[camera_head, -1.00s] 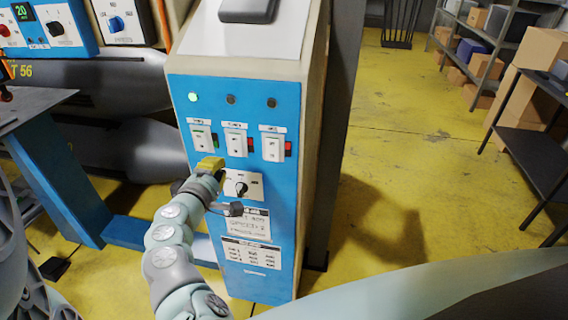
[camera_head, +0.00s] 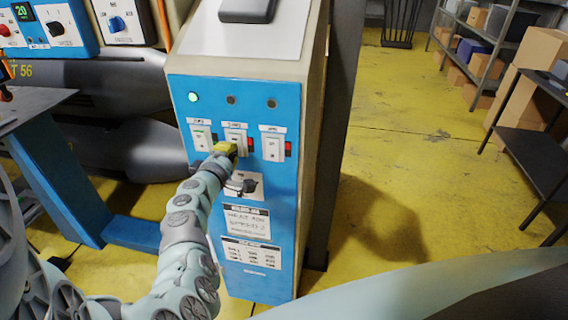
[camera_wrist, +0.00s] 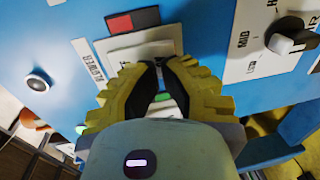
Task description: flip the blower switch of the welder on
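The welder (camera_head: 255,195) is a blue-fronted cabinet with three white rocker switches in a row. The middle switch, the blower switch (camera_head: 237,134), is partly behind my gripper (camera_head: 226,150). In the wrist view its white plate (camera_wrist: 140,42) lies beyond my fingertips, beside a label that appears to read BLOWER (camera_wrist: 92,63). My yellow gripper (camera_wrist: 163,66) has its fingertips nearly together, with nothing visibly held. It is at the lower part of the switch; I cannot tell whether it touches. The lamp above the middle switch (camera_head: 231,100) is dark.
The left switch (camera_head: 201,138) has a lit green lamp (camera_head: 194,97) above it. The right switch (camera_head: 272,147) is close by. A black rotary knob (camera_head: 246,185) sits just below my gripper. Open yellow floor (camera_head: 400,150) lies to the right.

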